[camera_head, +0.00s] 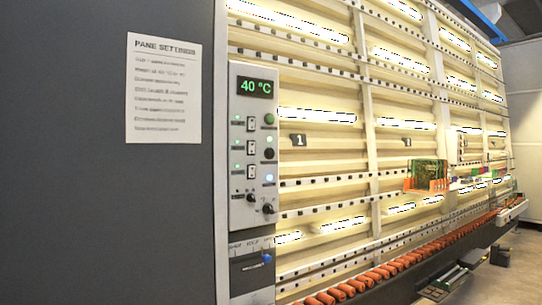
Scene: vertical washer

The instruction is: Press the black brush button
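The light grey control panel (240,140) stands upright at the left end of the washer, with a green "40 °C" display (254,86) at its top. A round black button (269,153) sits on its right side, below a round green button (269,119). The small labels by the buttons are too small to read, so I cannot tell which one says brush. A pale bluish lit spot (269,179) is just below the black button. Neither of my grippers can be made out in this view, and nothing touches the panel.
White rocker switches (251,148) and dark knobs (267,208) share the panel. A slider with a blue handle (266,258) is below. A paper sign (163,88) hangs on the dark wall at left. Orange rollers (385,271) run along the washer's bottom. Dark, unclear items lie low at right.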

